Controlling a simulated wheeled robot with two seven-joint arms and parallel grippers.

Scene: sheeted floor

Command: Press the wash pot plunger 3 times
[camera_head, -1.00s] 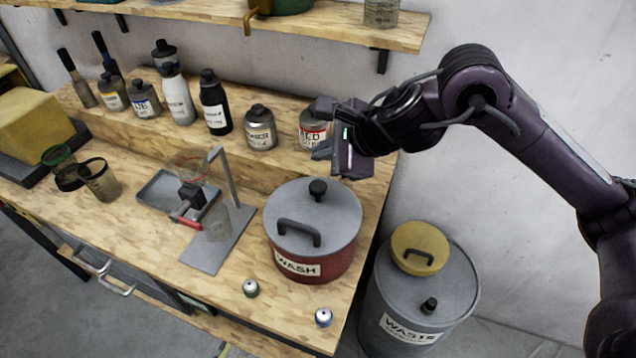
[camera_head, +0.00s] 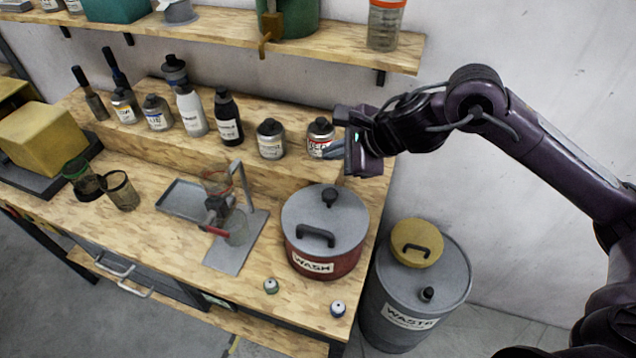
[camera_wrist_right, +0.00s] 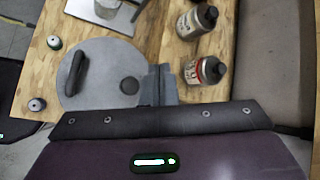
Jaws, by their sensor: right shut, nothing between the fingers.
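The wash pot (camera_head: 318,262) is red with a grey lid, a black handle and a WASH label, and stands at the right end of the wooden bench. Its black plunger knob (camera_head: 330,195) stands up near the back of the lid. In the wrist view the plunger knob (camera_wrist_right: 130,85) lies just left of the fingertips. My right gripper (camera_head: 338,150) is shut and empty, above and behind the pot, in front of the red-labelled bottle (camera_head: 320,134). The fingers also show in the wrist view (camera_wrist_right: 158,82). I cannot see my left gripper.
Several bottles (camera_head: 228,120) line the raised back of the bench. A stand with a cup (camera_head: 236,228) is left of the pot. Two small caps (camera_head: 338,308) lie in front. A grey WASTE drum (camera_head: 455,290) with a yellow lid (camera_head: 417,240) stands on the floor at right.

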